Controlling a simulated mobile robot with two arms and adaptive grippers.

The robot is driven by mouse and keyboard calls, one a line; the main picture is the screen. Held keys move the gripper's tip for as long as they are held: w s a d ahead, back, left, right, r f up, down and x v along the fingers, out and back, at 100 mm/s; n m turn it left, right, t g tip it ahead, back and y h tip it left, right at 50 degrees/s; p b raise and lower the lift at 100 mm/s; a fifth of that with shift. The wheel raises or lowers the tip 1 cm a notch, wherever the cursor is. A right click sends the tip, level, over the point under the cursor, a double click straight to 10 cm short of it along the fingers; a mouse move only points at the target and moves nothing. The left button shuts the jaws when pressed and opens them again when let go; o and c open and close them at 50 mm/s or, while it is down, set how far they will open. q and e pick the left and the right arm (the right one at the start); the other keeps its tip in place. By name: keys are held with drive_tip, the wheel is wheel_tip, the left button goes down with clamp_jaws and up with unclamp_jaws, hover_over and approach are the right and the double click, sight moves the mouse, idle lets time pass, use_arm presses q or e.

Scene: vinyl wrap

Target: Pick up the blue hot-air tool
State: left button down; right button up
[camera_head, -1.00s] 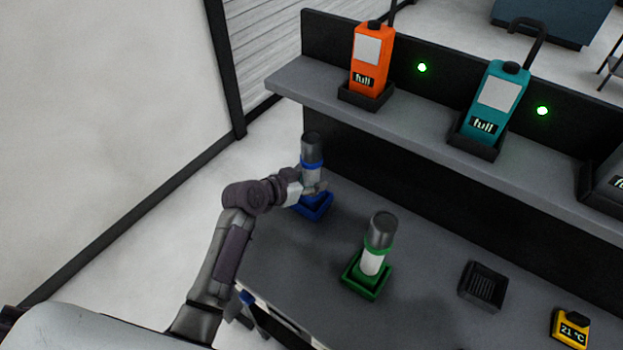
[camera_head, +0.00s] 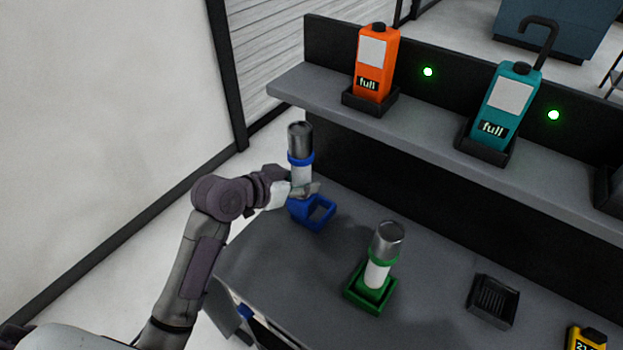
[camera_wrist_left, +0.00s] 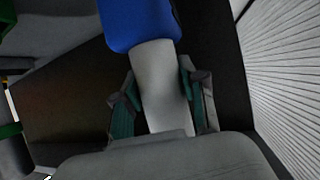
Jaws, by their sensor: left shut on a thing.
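The blue hot-air tool (camera_head: 300,157) has a grey nozzle on top, a blue ring and a white body. My left gripper (camera_head: 304,190) is shut on its lower white body and holds it upright. In the left wrist view the white body (camera_wrist_left: 160,85) stands between the two fingers (camera_wrist_left: 160,105), with a blue part (camera_wrist_left: 138,22) at the top. My right gripper is in neither view.
A green-ringed tool (camera_head: 380,262) stands in a green holder (camera_head: 371,290) on the grey table. A black tray (camera_head: 493,300) and a yellow temperature display (camera_head: 586,338) lie farther right. A shelf (camera_head: 424,135) above the table bears an orange bottle (camera_head: 375,65) and a teal bottle (camera_head: 505,100).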

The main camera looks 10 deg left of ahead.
use_arm(q)
drive_tip(key=s+a+p, duration=0.1)
drive_tip(key=s+a, duration=0.3)
drive_tip(key=s, duration=0.5)
drive_tip(key=s+a, duration=0.4)
drive_tip(key=s, duration=0.6)
drive_tip(key=s+a+p, duration=0.1)
drive_tip(key=s+a, duration=0.3)
drive_tip(key=s, duration=0.6)
drive_tip(key=shift+p, duration=0.3)
drive_tip(key=shift+r, duration=0.1)
drive_tip(key=w+d+r+m+g+h+b, duration=0.1)
drive_tip(key=w+d+r+m, duration=0.1)
drive_tip(key=w, duration=0.5)
drive_tip(key=w+d+r+m+g+h+b, duration=0.1)
drive_tip(key=w+d+r+m+g+h, duration=0.1)
drive_tip(key=w, duration=0.6)
drive_tip(key=shift+w+d+r, duration=0.2)
drive_tip(key=shift+d+r, duration=0.4)
drive_tip(key=shift+d, duration=0.8)
